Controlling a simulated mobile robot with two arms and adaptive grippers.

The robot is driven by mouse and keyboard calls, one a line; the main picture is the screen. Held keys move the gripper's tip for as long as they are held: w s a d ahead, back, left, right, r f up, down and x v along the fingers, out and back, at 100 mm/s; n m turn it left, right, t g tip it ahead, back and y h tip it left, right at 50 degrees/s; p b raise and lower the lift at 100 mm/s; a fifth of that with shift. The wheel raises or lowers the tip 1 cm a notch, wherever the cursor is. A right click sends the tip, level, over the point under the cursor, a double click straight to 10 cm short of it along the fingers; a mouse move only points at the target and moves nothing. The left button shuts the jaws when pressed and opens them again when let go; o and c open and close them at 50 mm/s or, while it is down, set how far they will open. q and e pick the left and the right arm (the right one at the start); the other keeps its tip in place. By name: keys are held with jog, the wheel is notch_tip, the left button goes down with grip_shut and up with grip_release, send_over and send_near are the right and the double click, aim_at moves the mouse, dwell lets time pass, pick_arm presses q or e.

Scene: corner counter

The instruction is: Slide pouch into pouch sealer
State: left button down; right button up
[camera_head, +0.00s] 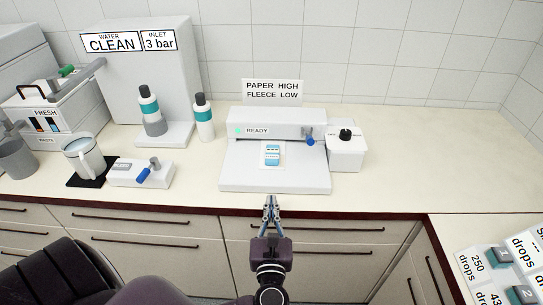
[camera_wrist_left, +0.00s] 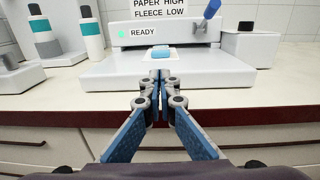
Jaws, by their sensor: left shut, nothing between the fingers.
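The pouch sealer (camera_head: 252,182) is a white machine on the counter with a green light, a READY label and a blue-handled lever (camera_head: 309,139). The pouch (camera_head: 272,155), white with blue bands, lies flat on the sealer's front plate, below the slot; in the left wrist view only its blue part (camera_wrist_left: 160,52) shows clearly. My left gripper (camera_head: 271,200) is shut and empty, in front of the counter edge and short of the pouch. It also shows in the left wrist view (camera_wrist_left: 158,87) with its fingertips together. My right gripper is not in view.
A white box with a black knob (camera_head: 346,151) stands right of the sealer. Bottles (camera_head: 204,118), a mug (camera_head: 84,158) and a small blue-handled device (camera_head: 141,173) stand left. The counter at back right is clear.

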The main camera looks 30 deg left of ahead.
aim_at(272, 163)
pick_arm(q)
jog(key=x, duration=0.2)
jog(key=r+p+x, duration=0.1)
jog(key=x, duration=0.1)
jog(key=shift+w, duration=0.1)
jog(key=x, duration=0.4)
jog(key=shift+a+f+p, duration=0.1)
jog(key=shift+f+p, duration=0.1)
jog(key=shift+p, duration=0.2)
jog(key=x, duration=0.3)
jog(key=shift+w+a+f+p, duration=0.1)
jog(key=shift+w+a+p, duration=0.1)
jog(key=shift+w+p, duration=0.15)
jog(key=shift+w+a, duration=0.15)
jog(key=shift+w, duration=0.1)
jog(key=shift+w+a+f, duration=0.1)
jog(key=shift+w+a, duration=0.05)
jog(key=shift+w, duration=0.05)
jog(key=shift+b+x, duration=0.3)
jog(key=shift+x, duration=0.95)
jog(key=shift+w+a, duration=0.1)
jog(key=shift+w, duration=0.05)
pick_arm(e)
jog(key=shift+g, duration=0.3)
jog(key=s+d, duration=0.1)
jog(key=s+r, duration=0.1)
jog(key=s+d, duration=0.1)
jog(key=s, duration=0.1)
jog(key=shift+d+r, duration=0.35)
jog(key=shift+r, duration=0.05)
